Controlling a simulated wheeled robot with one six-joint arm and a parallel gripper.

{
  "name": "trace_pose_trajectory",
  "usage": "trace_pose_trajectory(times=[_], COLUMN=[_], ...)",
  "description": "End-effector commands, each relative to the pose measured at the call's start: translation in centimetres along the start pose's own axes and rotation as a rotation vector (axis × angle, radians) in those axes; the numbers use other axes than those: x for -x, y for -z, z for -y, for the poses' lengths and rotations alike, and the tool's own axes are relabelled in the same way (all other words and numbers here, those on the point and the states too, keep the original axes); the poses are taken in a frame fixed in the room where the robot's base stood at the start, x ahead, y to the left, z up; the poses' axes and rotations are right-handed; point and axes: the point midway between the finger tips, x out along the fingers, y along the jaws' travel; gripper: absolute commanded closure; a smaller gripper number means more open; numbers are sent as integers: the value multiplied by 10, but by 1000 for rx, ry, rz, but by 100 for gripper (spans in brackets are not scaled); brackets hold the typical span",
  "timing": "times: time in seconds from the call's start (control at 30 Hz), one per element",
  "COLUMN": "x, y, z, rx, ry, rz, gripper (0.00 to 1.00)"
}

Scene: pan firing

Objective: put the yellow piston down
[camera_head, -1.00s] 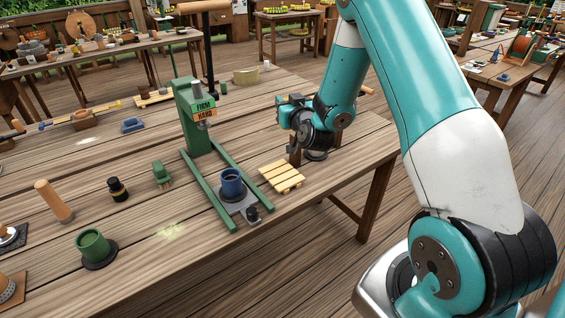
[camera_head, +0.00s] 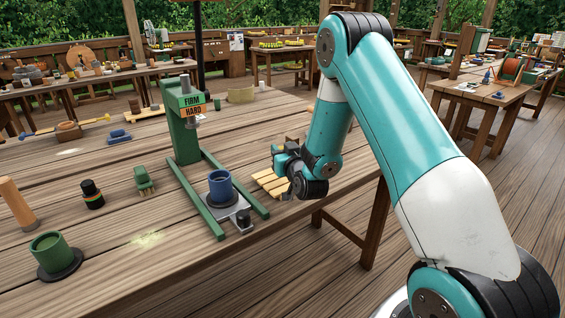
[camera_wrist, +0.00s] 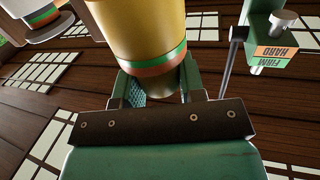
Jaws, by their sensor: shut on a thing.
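My gripper (camera_wrist: 162,88) is shut on the yellow piston (camera_wrist: 148,28) in the wrist view. The piston is a thick yellow cylinder with a green and orange band near the jaws. Its far end runs out of the picture. In the head view my gripper (camera_head: 280,158) is just right of the green press (camera_head: 184,135), over or beside a small wooden pallet (camera_head: 262,180). The piston cannot be made out there. I cannot tell whether it touches anything.
A blue cup (camera_head: 220,188) stands on the press's metal plate. A green cup (camera_head: 52,252), a dark jar (camera_head: 92,196), a green brush (camera_head: 145,181) and a wooden cylinder (camera_head: 16,203) stand left. Bare tabletop (camera_head: 190,275) lies in front of the press.

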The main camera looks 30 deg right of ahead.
Motion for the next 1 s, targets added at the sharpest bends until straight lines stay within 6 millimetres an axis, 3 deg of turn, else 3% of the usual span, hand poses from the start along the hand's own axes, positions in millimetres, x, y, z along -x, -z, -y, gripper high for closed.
trace_pose_trajectory(times=[0.07,0.83,0.87,0.97,1.0], x=[0,0,0,0,0], y=[-9,-20,-21,-20,-20], z=[0,0,0,0,0], rx=[1,0,0,0,0], ry=[1,1,1,1,1], rz=[-2,-3,-1,-1,-1], gripper=[100,100,61,38,38])
